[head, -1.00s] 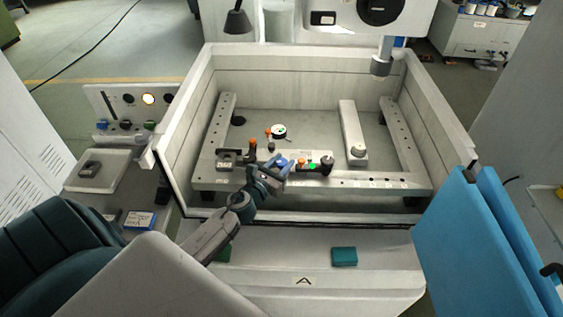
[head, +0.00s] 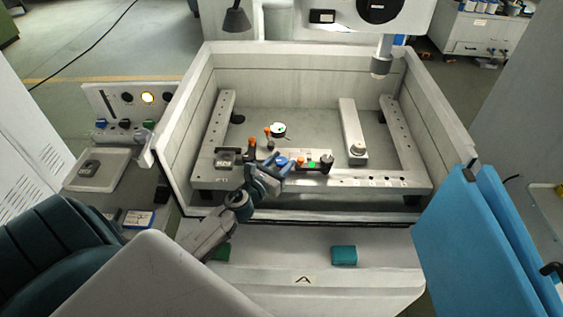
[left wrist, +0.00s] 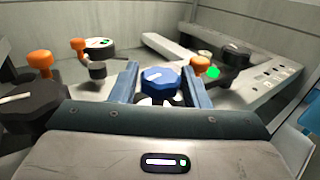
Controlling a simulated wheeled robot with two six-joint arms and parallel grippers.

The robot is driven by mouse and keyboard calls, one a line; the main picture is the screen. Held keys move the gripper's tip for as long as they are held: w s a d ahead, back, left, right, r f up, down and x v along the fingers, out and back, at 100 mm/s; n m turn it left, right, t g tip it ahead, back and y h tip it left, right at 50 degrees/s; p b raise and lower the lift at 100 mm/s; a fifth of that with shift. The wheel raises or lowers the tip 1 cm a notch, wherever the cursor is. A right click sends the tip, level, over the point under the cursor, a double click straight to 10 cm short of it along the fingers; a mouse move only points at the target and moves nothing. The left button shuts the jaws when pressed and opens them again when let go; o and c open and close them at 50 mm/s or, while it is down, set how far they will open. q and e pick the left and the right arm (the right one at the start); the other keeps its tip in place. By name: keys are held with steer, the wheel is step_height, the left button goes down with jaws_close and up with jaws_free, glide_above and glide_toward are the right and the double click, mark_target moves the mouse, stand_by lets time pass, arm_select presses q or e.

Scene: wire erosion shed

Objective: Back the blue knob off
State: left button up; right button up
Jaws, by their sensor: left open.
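The blue knob (head: 281,161) sits on the near rail of the work frame inside the tank. In the left wrist view the blue knob (left wrist: 160,80) is faceted, with a pale line on its top. My left gripper (head: 279,166) is open at the knob. In the left wrist view its two blue fingers stand on either side of the knob, with gaps showing. Whether the fingertips reach down around its full height is hard to tell. The knob's underside is partly hidden by the gripper body. My right gripper is not in view.
Orange-topped clamps (left wrist: 39,62) stand left of the knob. A black knob (head: 327,162) and a green spot (head: 312,164) are close on its right. The tank's front wall (head: 330,218) lies under my left arm. A teal block (head: 344,256) rests on the front ledge.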

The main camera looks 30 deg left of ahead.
arm_select(q)
steer(key=s+b, duration=0.5)
steer(key=s, duration=0.5)
steer(key=shift+s+a, duration=0.15)
steer(key=shift+s, duration=0.1)
steer(key=shift+o, duration=0.5)
